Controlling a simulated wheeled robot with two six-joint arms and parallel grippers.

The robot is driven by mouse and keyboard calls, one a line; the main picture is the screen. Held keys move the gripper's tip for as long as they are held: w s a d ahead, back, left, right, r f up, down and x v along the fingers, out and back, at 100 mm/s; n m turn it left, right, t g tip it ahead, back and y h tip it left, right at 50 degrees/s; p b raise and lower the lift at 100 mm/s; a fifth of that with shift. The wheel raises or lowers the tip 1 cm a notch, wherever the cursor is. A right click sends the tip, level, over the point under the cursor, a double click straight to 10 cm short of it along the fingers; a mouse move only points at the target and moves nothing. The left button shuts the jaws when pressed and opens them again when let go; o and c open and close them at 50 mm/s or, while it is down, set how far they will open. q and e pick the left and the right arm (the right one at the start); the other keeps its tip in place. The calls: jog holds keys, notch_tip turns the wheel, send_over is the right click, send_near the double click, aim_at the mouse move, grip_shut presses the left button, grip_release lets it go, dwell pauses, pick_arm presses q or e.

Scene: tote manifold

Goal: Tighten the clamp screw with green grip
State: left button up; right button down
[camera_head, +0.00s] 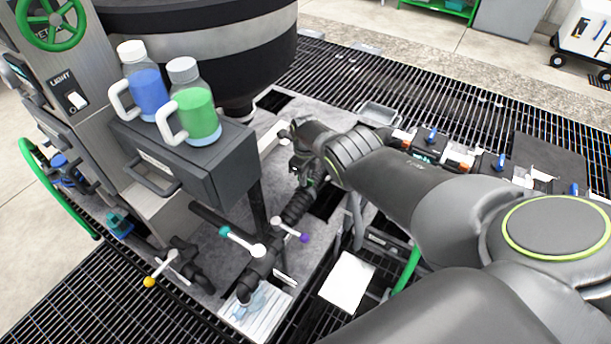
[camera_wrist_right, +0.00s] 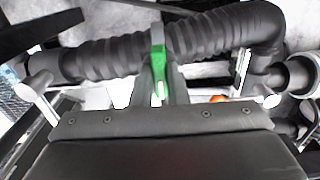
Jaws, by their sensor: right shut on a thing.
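The clamp screw's green grip (camera_wrist_right: 158,68) stands against the ribbed dark hose (camera_wrist_right: 112,58) in the right wrist view. My right gripper (camera_wrist_right: 161,92) is shut on this grip, with one dark finger on each side of it. In the head view my right gripper (camera_head: 303,168) is at the upper end of the dark pipe run (camera_head: 298,207), and the arm hides most of the clamp there. My left gripper is not in view.
Other handles have teal (camera_head: 225,231), purple (camera_head: 304,238) and yellow (camera_head: 149,281) grips. A dark box (camera_head: 205,165) carries a blue bottle (camera_head: 148,88) and a green bottle (camera_head: 195,110) left of my arm. A white sheet (camera_head: 347,282) lies lower down.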

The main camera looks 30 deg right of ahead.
jog(key=shift+r, duration=0.1)
jog(key=c, duration=1.4)
grip_release()
jog(key=shift+c, duration=0.2)
notch_tip(320, 180, up, 9)
jog(key=p, duration=0.8)
notch_tip(320, 180, up, 8)
jog(key=shift+r, duration=0.15)
